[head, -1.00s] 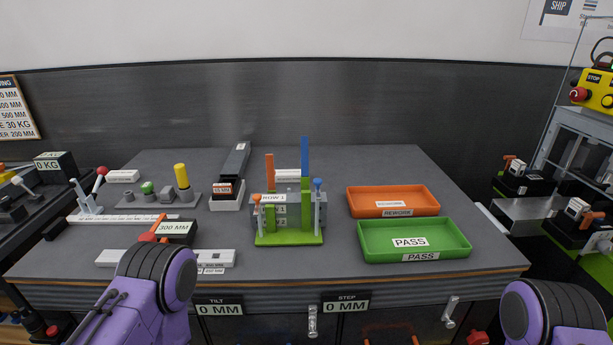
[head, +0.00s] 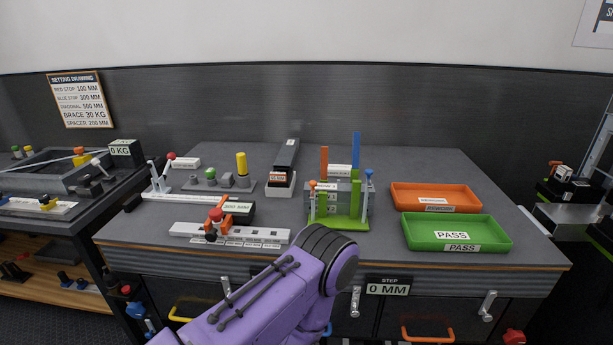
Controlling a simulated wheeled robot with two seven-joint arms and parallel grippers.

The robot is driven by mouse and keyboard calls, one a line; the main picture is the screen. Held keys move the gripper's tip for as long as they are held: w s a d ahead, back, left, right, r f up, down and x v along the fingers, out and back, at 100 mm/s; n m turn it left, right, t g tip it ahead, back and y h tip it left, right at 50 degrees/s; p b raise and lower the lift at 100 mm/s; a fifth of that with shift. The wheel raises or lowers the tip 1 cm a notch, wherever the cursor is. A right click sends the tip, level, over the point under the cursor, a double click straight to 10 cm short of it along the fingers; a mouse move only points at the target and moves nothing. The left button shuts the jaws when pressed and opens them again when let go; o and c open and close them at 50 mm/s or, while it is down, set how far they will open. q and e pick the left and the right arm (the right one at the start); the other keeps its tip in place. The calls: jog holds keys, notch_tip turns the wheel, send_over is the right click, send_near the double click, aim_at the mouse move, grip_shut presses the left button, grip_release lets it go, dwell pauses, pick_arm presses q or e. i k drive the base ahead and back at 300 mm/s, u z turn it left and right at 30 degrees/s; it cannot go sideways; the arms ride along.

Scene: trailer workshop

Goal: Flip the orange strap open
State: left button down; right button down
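The fixture with a green base (head: 338,224) stands near the middle of the bench. A narrow orange strap (head: 325,160) sticks straight up behind its left side. A taller blue strap (head: 357,153) stands upright behind its right side. A small orange-knobbed lever (head: 313,186) is at the fixture's front left and a blue-knobbed lever (head: 369,176) at its right. Grey labelled blocks sit between the green posts. One of my purple arms reaches in from the bottom, its rounded joint in front of the bench edge. Neither gripper shows.
An orange tray (head: 474,207) and a green tray (head: 503,236) lie right of the fixture. A gauge with an orange-red clamp (head: 217,216) and a white scale bar (head: 183,231) lie left. A yellow-topped post (head: 242,166) stands behind. Bare bench lies between fixture and trays.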

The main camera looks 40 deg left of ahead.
aim_at(324, 163)
jog(key=z, duration=0.05)
jog(key=k, duration=0.3)
jog(key=u, duration=0.8)
